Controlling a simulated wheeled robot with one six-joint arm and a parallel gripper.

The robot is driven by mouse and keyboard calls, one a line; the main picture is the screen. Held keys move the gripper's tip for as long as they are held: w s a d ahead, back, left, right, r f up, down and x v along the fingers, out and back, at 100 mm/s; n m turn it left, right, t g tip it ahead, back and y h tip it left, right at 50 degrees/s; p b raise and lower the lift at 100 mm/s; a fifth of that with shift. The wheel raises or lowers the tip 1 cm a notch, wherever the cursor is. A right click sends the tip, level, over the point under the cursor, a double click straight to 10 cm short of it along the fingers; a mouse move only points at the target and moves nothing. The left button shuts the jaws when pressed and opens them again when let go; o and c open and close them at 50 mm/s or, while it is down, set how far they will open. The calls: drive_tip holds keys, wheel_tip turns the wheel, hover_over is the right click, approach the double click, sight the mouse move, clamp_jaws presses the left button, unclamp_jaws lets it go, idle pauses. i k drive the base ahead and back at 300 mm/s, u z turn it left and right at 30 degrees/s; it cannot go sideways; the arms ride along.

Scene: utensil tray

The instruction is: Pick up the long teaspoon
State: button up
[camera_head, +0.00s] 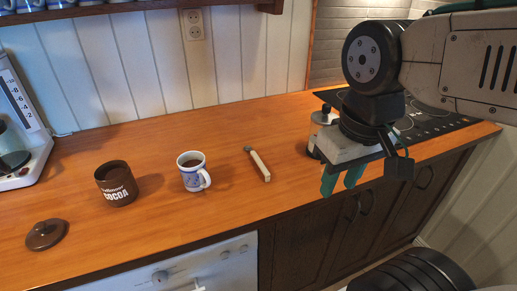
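A slim utensil with a pale handle and a dark grey end (259,165) lies on the wooden counter, right of the mug; it may be the long teaspoon, but it is too small to be sure. Its dark end points away to the back left. My gripper (342,182) is to the right of it, near the counter's front edge and apart from it. Its two teal fingertips point down with a gap between them, and nothing shows between them.
A blue-and-white mug (190,173) with dark contents stands left of the utensil. Further left are an open brown cocoa tin (116,184) and a brown lid (46,234). A partly hidden container (316,133) stands behind my gripper, near the black hob (432,124). The counter behind the utensil is clear.

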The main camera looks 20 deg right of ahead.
sight(265, 171)
drive_tip(key=z, duration=2.05)
drive_tip(key=k, duration=1.4)
drive_tip(key=u, duration=2.25)
drive_tip(key=i, duration=1)
